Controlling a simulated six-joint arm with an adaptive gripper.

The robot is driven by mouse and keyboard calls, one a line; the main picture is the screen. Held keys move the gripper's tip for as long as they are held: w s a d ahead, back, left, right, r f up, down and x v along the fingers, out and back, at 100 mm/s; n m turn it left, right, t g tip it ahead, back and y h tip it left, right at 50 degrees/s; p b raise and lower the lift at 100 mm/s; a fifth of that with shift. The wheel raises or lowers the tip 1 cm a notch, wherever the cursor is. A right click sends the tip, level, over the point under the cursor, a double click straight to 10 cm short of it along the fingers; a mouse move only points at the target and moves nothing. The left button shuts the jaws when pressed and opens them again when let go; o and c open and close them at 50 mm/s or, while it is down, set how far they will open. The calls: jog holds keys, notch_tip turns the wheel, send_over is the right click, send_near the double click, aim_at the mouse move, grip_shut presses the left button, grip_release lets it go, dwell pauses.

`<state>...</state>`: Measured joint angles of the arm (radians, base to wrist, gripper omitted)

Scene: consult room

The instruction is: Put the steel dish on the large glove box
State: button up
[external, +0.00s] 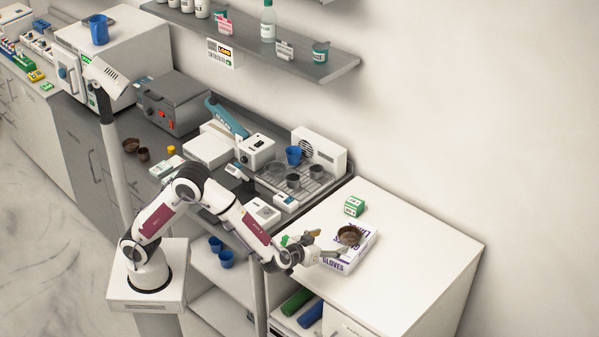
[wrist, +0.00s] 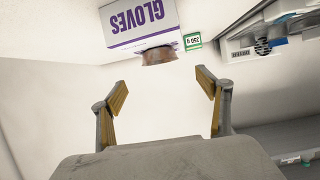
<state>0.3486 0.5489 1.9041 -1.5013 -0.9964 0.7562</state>
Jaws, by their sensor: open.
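The steel dish (external: 349,236) is a small, round, brownish metal bowl. It appears to rest upright on the large glove box (external: 365,252), near one edge. The box is white and purple with the word GLOVES and lies flat on the white counter. In the wrist view the dish (wrist: 158,56) overlaps the near edge of the glove box (wrist: 140,22); its contact underneath is hidden. My gripper (external: 326,244) is beside the box, to the left of the dish. In the wrist view my gripper (wrist: 160,79) is open and empty, its fingers apart from the dish.
A small green-and-white box (external: 354,206) stands on the counter behind the dish. A rack (external: 305,185) with several cups is at the back left. The white counter (external: 425,245) is clear to the right. A wall shelf (external: 300,65) hangs above.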

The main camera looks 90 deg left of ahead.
jog(key=s+d+r+m+t+h, duration=0.1)
jog(key=d+r+m+t+h, duration=0.1)
jog(key=d+r+h, duration=0.35)
jog(key=s+d+r+m+t+h, duration=0.2)
jog(key=r+h, duration=0.1)
jog(key=r, duration=0.5)
jog(key=s+d+r+m+g+h, duration=0.1)
jog(key=s+d+r+m+h, duration=0.15)
jog(key=s, duration=0.45)
jog(key=s+a+f+m+g, duration=0.1)
jog(key=s+a+f+g, duration=0.2)
jog(key=s, duration=1.2)
jog(key=s+a+f+m+g+y, duration=0.1)
jog(key=s+a+f+g, duration=0.3)
jog(key=s, duration=1.1)
jog(key=shift+s+a+f, duration=0.15)
jog(key=shift+a+f, duration=0.45)
jog(key=shift+a, duration=0.45)
